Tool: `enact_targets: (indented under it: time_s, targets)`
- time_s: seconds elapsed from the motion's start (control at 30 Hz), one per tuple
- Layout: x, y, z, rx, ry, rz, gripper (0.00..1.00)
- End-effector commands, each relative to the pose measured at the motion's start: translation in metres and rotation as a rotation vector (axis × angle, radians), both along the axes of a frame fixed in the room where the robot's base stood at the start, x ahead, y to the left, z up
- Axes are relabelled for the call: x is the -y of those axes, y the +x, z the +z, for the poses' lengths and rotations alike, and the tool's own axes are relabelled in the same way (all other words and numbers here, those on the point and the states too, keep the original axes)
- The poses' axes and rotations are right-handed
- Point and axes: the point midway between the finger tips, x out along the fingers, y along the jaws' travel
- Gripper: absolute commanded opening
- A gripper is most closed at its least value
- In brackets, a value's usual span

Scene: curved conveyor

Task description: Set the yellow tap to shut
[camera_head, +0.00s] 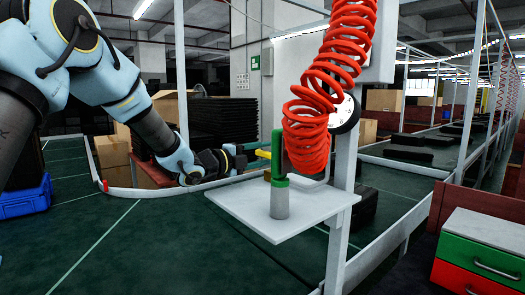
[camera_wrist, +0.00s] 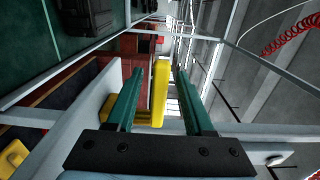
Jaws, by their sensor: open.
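The yellow tap (camera_head: 264,154) shows as a short yellow bar above the white shelf in the head view, partly hidden by a green upright thing. My gripper (camera_head: 250,151) comes from the left, level with the tap. My gripper (camera_wrist: 155,88) is open in the wrist view, its green fingers on either side of the yellow bar. There are gaps between fingers and bar. The tap's pipe is hidden.
A grey cup with a green rim (camera_head: 280,203) stands on the white shelf (camera_head: 247,211), the green upright thing (camera_head: 277,150) above it. A red coiled hose (camera_head: 318,100) hangs close by on the right, before a round gauge (camera_head: 346,114). A white post supports the shelf.

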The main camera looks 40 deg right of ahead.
Motion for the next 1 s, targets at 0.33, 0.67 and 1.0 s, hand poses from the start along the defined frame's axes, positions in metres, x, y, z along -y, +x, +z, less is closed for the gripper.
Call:
enact_targets:
  time_s: [0.33,0.67,1.0]
  targets:
    - [0.0018,0.0001,-0.0001,0.0,-0.001,0.0,0.47]
    - [0.0016,0.0001,-0.0002,0.0,0.0,0.001,0.1]
    - [0.0015,0.0002,-0.0004,0.0,0.0,0.001,0.0]
